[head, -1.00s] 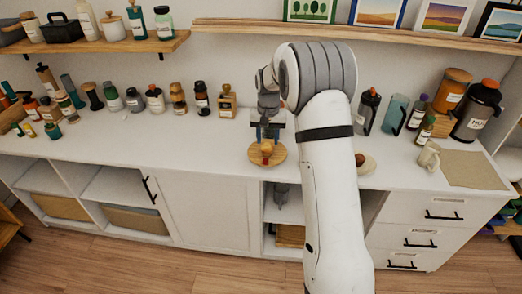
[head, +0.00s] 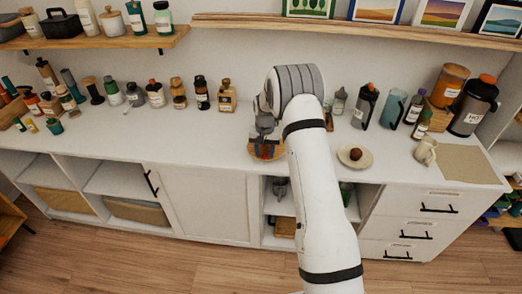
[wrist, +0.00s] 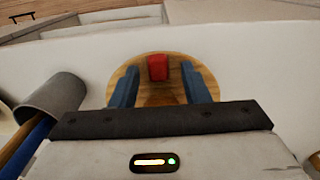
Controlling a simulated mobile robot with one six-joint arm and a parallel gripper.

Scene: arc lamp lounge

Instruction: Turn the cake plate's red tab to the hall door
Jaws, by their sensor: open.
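The cake plate (wrist: 121,92) is a round wooden disc on the white counter, seen in the wrist view ahead of my wrist. Its red tab (wrist: 157,67) stands up near the far edge in that view, between my two blue fingers. My gripper (wrist: 160,72) is open, with a finger on either side of the tab and a gap to each. A browner wooden part shows at the middle of the plate, partly hidden by my gripper body. No hall door is recognisable.
In the head view a saucer with a brown ball (head: 356,156) sits right of my arm.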

